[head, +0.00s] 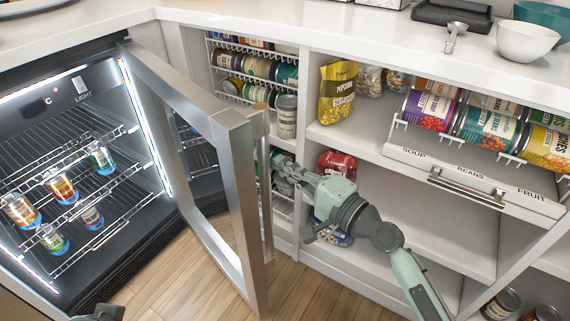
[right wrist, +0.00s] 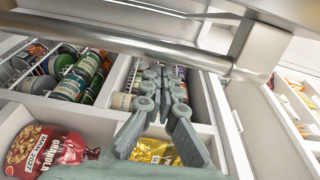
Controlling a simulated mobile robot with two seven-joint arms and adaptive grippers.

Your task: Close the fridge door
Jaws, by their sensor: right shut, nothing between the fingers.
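The fridge (head: 75,170) stands at the left with its lit interior showing. Its glass door (head: 235,190) with a silver frame stands wide open, swung out into the room. The door's handle bar (head: 264,180) runs along the outer side of its free edge; a silver bar (right wrist: 120,40) crosses the top of the right wrist view. My right gripper (head: 283,165) is shut and empty, just right of the handle, on the door's outer side. Its fingers also show in the right wrist view (right wrist: 160,82), close to the bar; contact cannot be told. My left gripper's fingers are not seen.
Several cans (head: 60,187) stand on the fridge's wire shelves. Right of the door are shelves with a can rack (head: 255,68), a yellow popcorn bag (head: 337,92), a red granola bag (head: 338,163) and a labelled can drawer (head: 470,185). Wooden floor (head: 310,290) is clear below.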

